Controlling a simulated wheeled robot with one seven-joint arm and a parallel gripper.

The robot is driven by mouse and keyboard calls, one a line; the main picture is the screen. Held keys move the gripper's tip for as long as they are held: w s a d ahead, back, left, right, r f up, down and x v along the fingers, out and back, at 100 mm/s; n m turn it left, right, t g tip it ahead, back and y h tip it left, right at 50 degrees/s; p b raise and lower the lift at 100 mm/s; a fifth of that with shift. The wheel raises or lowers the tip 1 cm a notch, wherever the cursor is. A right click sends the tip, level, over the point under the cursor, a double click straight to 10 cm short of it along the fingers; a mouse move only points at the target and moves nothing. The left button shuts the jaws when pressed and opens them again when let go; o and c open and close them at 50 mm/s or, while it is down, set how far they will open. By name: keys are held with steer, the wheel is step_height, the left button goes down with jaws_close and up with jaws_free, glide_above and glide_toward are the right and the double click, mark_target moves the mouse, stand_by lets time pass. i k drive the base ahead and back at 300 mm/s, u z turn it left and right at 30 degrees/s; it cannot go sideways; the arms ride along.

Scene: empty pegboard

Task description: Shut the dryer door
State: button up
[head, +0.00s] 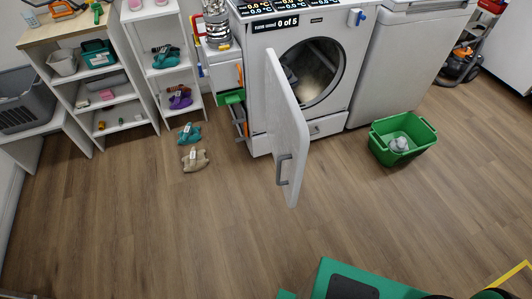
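The white dryer (350,28) stands against the back, right of the middle. Its dark round opening (317,75) is uncovered, and something dark and something pale show inside. The dryer door (288,125) is a flat white panel, swung wide open toward me and seen at a steep angle. Its left edge meets the front of the dryer. A grey handle (280,168) sits on the door's face near its free edge. My gripper is not in view; only a green and black part of my own body shows at the bottom.
A green basket (377,150) with a grey item stands on the floor right of the door. White shelves (110,95) stand at the left, with teal and beige items (193,160) on the floor nearby. A vacuum (460,65) is far right. The wooden floor (230,235) before the door is clear.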

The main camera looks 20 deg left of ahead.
mark_target(288, 131)
steer(key=u, duration=0.05)
steer(key=k, duration=0.35)
steer(key=u, duration=0.85)
steer(key=i, duration=1.5)
steer(key=z, duration=0.1)
steer(key=k, duration=0.95)
